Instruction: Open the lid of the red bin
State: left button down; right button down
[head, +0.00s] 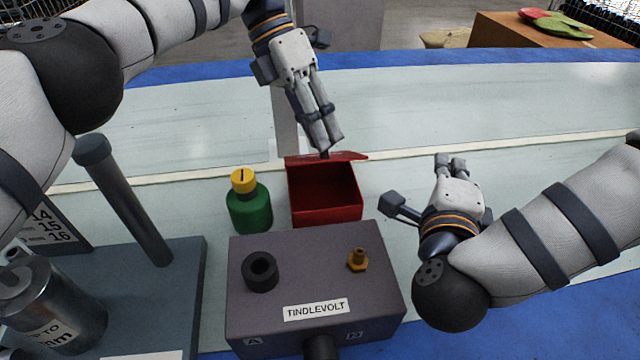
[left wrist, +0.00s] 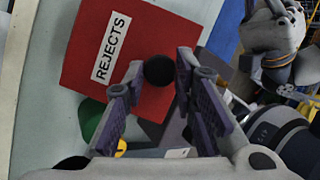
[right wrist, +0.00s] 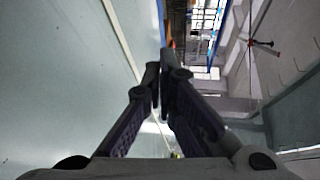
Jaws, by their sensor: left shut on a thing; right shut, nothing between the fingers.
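The red bin (head: 326,218) stands behind the grey box, and its dark inside shows from above. Its lid (head: 352,157) is raised at the bin's back edge and is seen nearly edge-on. In the left wrist view the lid (left wrist: 135,40) shows its red face with a white "REJECTS" label and a black knob (left wrist: 159,70). My left gripper (head: 325,146) is at the raised lid, shut on the knob. My right gripper (head: 451,160) is shut and empty, to the right of the bin and apart from it; it also shows in the right wrist view (right wrist: 160,75).
A green bottle with a yellow cap (head: 248,205) stands close left of the bin. The grey "TINDLEVOLT" box (head: 310,280) is directly in front, with a black ring and a brass fitting on top. The pale table surface (head: 470,100) behind is clear.

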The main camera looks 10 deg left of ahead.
jog(key=s+a+m+y, duration=0.1)
jog(key=s+a+m, duration=0.1)
jog(key=a, duration=0.1)
jog(key=s+a+r+m+y, duration=0.1)
jog(key=s+a+m, duration=0.1)
jog(key=s+a, duration=0.1)
jog(key=s+a+r+m+y, duration=0.1)
jog(key=s+a+m+y, duration=0.1)
jog(key=a, duration=0.2)
jog(key=shift+s+a+r+m+g, duration=0.15)
jog(key=shift+a+r+m+g, duration=0.05)
jog(key=shift+m+g, duration=0.2)
jog(key=s+a+m+y, duration=0.1)
jog(key=s, duration=0.1)
jog(key=s+a+m+g+y, duration=0.1)
jog(key=a+m, duration=0.1)
jog(key=s+a+m, duration=0.1)
jog(key=s, duration=0.1)
jog(key=shift+s+a+f+m+g+y, duration=0.3)
jog(key=shift+a+g+y, duration=0.1)
jog(key=shift+s+a+f+m, duration=0.1)
jog(key=shift+s+a+m, duration=0.05)
jog(key=shift+a+m, duration=0.15)
jog(key=x, duration=0.9)
jog(key=shift+w+f, duration=0.2)
jog(key=shift+w, duration=0.1)
jog(key=shift+a, duration=0.15)
